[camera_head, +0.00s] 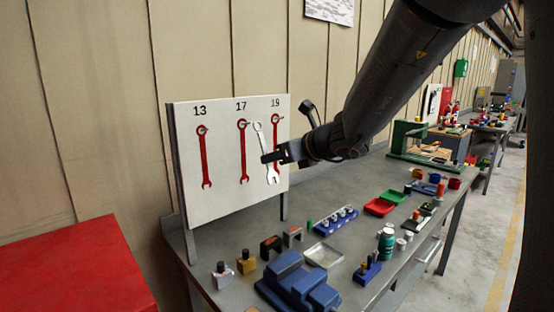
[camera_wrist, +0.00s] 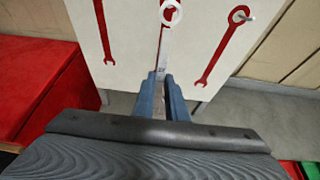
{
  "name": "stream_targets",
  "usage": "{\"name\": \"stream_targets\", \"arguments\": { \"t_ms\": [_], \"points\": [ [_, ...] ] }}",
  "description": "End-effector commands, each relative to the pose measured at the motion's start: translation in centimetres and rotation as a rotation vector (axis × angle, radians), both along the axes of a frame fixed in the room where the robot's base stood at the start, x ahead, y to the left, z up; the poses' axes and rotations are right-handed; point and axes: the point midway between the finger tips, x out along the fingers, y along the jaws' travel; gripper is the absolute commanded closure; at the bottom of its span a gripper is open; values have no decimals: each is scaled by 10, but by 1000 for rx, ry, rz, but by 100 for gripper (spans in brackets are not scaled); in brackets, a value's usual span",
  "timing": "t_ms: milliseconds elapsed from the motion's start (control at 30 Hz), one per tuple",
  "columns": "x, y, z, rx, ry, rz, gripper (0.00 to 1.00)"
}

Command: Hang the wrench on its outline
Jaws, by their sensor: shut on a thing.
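The silver wrench (camera_head: 259,137) is held upright, slightly tilted, ring end up and open jaw down, in front of the white board (camera_head: 222,190). My gripper (camera_head: 268,158) is shut on its shank. In the head view the wrench stands just left of the red outline under 19 (camera_head: 277,125), partly covering it. The red outlines under 17 (camera_head: 243,160) and 13 (camera_head: 205,160) are bare, each with a peg at its ring. In the wrist view the wrench's ring (camera_wrist: 164,20) overlaps the middle red outline. Whether the wrench touches the board cannot be told.
The grey workbench (camera_head: 340,228) below carries a blue vise-like block (camera_head: 297,285), a metal tray (camera_head: 323,254), a blue rack (camera_head: 336,219), and red and green bins. A red cabinet (camera_head: 75,265) stands at the left. The space before the board's left part is clear.

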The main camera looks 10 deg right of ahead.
Motion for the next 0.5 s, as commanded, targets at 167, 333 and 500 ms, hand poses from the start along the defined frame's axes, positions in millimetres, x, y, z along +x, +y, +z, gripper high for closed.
{"name": "stream_targets", "arguments": {
  "t_ms": [167, 333, 500],
  "points": [
    [8, 6, -1, 1, 1, 1, 100],
    [16, 11, -2, 1, 0, 0, 100],
    [23, 16, -2, 0, 0, 1, 100]
  ]
}}
